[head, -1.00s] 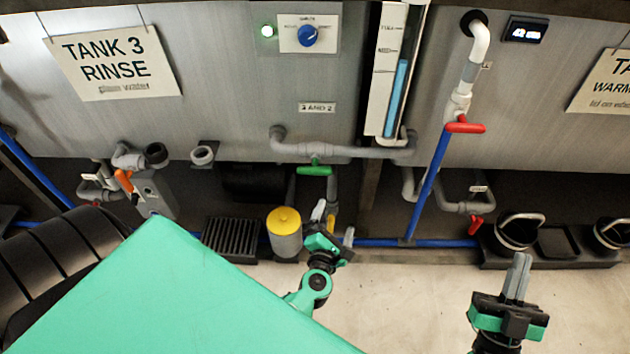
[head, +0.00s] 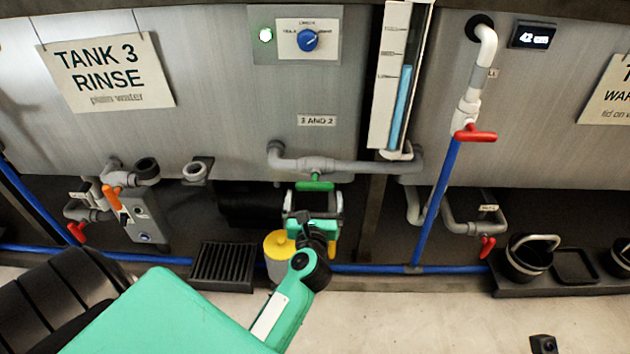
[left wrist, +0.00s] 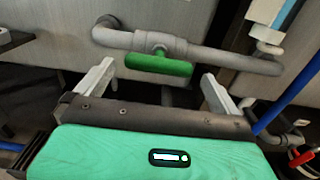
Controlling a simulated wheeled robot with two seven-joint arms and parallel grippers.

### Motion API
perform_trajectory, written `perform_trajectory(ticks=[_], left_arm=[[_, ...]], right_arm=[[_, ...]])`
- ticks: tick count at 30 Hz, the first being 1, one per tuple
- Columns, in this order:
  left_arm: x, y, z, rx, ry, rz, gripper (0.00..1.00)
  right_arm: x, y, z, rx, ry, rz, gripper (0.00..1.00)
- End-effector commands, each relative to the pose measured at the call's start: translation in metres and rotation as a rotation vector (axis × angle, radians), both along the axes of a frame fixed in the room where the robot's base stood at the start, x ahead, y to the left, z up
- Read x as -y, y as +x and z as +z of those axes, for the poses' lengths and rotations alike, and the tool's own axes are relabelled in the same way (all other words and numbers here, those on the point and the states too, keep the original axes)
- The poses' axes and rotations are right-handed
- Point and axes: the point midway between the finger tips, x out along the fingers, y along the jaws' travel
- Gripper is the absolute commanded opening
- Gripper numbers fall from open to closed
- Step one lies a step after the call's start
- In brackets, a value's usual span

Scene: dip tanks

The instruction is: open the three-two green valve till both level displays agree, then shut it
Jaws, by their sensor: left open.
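The green valve handle (head: 314,186) sits on a grey pipe (head: 330,166) under the "3 AND 2" label (head: 317,121). My left gripper (head: 314,196) is open just below it. In the left wrist view the green handle (left wrist: 158,63) lies crosswise beyond and between the two spread fingers (left wrist: 155,85), apart from both. A sight tube (head: 400,100) shows a blue column topping out near its lowest mark. A digital display (head: 534,35) reads "42 cm". A small dark piece at the bottom right may be my right gripper (head: 543,344); its fingers cannot be made out.
A red-handled valve (head: 475,134) is on the white pipe to the right, with another red handle (head: 487,247) lower. A yellow-topped canister (head: 279,243) stands just left of my left gripper.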

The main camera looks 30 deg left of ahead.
Motion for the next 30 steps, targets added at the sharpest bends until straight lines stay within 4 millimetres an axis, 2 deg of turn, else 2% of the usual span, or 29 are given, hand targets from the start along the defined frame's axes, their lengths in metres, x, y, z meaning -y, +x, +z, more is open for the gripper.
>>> perform_trajectory(ticks=[6, 12, 25, 30], left_arm=[[-0.02, 0.035, -0.001, 0.002, 0.002, 0.0, 1.0], [-0.033, 0.055, -0.001, 0.0, 0.002, 0.0, 1.0], [-0.037, 0.062, 0.0, -0.001, 0.001, 0.0, 1.0], [-0.037, 0.062, 0.0, -0.001, 0.001, 0.0, 0.68]], right_arm=[[0.0, 0.0, 0.0, 0.015, 0.002, 0.001, 0.0], [0.0, -0.001, 0.001, 0.028, 0.003, 0.001, 0.0], [0.0, -0.001, 0.003, 0.031, 0.003, 0.0, 0.0], [0.0, -0.001, 0.003, 0.032, 0.005, 0.0, 0.0]])
